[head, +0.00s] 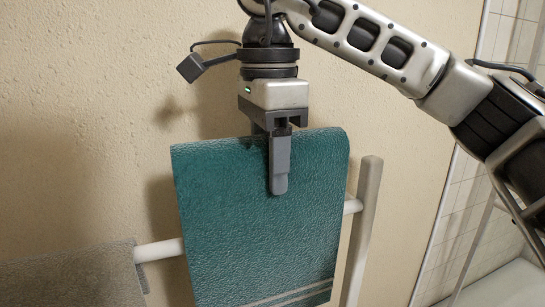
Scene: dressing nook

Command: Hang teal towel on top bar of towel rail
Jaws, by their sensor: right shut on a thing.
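The towel hides the middle of the bar. I cannot tell whether any part of the towel is behind the bar. My left gripper is not in view.
A grey-brown towel (75,280) hangs on the left of the same bar. A beige wall (90,90) is close behind. White tiles (455,220) and a pale metal frame show at the right.

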